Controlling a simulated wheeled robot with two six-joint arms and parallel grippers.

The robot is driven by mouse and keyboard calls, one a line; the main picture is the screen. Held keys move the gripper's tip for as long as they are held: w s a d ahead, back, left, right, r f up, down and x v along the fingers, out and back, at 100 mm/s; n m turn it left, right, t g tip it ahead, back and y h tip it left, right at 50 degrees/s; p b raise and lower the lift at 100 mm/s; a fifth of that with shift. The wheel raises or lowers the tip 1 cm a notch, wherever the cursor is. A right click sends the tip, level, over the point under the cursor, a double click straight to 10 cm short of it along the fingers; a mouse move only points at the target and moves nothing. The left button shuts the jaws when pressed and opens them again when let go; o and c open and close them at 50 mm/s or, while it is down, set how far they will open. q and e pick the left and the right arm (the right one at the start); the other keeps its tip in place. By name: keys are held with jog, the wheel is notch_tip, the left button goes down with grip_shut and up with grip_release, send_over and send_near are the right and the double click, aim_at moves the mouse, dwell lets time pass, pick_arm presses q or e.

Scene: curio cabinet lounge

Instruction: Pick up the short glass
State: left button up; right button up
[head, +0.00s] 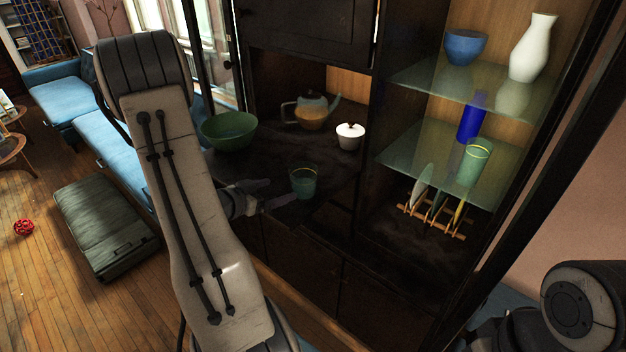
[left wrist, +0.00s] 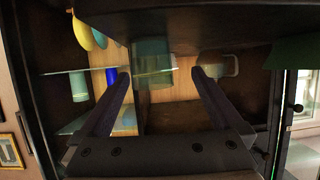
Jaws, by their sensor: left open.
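The short glass (head: 304,181) is teal and translucent and stands upright on the dark cabinet counter. My left gripper (head: 279,195) is open beside it, on its near left side, with the fingers pointing toward the glass. In the left wrist view, which looks upside down, the short glass (left wrist: 153,62) shows beyond the open fingertips (left wrist: 161,74), roughly between them. I cannot tell whether a finger touches it. Only part of my right arm shows at the lower right of the head view; its gripper is out of sight.
Glass shelves at right hold a blue bowl (head: 465,47), a white vase (head: 533,48), a blue cylinder (head: 470,123) and a green glass (head: 473,161). A plate rack (head: 433,221) stands below.

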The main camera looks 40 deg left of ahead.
aim_at(294, 186)
pick_arm(q)
jog(key=w, duration=0.1)
jog(key=w+d+f, duration=0.1)
jog(key=w, duration=0.2)
jog(key=shift+w+d+f+p, duration=0.2)
jog(key=shift+w+f+p, duration=0.05)
jog(key=shift+w+p, duration=0.15)
jog(key=shift+w, duration=0.35)
jog(key=x, duration=0.1)
jog(key=p+x, duration=0.2)
jog(key=shift+w+d, duration=0.35)
jog(key=shift+w+f, duration=0.3)
jog(key=shift+w, duration=0.1)
jog(key=shift+s+a, duration=0.1)
jog(key=c, duration=1.5)
